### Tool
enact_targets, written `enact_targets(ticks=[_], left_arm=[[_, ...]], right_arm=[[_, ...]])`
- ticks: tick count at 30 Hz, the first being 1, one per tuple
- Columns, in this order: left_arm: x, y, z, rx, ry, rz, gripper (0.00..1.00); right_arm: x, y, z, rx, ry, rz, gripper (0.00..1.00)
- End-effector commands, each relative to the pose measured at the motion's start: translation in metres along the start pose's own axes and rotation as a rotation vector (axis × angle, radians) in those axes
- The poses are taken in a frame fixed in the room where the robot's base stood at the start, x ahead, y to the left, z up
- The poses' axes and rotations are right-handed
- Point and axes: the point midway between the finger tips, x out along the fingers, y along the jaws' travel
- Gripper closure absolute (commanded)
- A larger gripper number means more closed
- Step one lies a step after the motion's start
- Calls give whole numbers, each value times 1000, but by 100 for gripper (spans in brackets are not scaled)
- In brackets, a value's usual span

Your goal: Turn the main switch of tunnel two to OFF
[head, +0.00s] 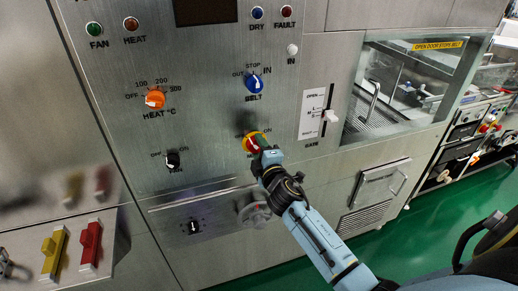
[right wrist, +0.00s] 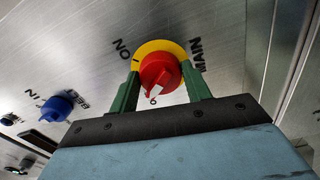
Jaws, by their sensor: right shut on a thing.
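The main switch (head: 252,140) is a red knob on a yellow round plate, on the steel panel below the blue BELT knob. My right gripper (head: 257,147) reaches it from the lower right and partly hides it. In the right wrist view the red knob (right wrist: 158,73) sits between the two green fingers of my right gripper (right wrist: 160,88), which is shut on it. The knob's white pointer faces the lower edge of that view, away from the ON lettering; a label there is mostly hidden. My left gripper is not in view.
The blue BELT knob (head: 254,83), orange HEAT knob (head: 155,99) and black FAN switch (head: 173,160) are nearby on the panel. Yellow (head: 53,252) and red (head: 90,245) handles are at lower left.

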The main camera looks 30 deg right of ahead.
Motion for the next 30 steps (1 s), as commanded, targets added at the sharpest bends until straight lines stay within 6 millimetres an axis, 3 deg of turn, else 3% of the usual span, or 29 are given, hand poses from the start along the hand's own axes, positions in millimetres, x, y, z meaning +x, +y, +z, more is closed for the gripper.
enact_targets(ticks=[9, 26, 27, 30], left_arm=[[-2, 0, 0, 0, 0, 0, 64], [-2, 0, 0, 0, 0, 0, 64], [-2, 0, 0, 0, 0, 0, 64], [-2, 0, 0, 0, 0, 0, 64]], right_arm=[[0, 0, 0, -131, 0, -2, 75], [0, 0, 0, -161, 0, -1, 75], [0, 0, 0, -161, 0, -1, 50], [0, 0, 0, -160, 0, -1, 36]])
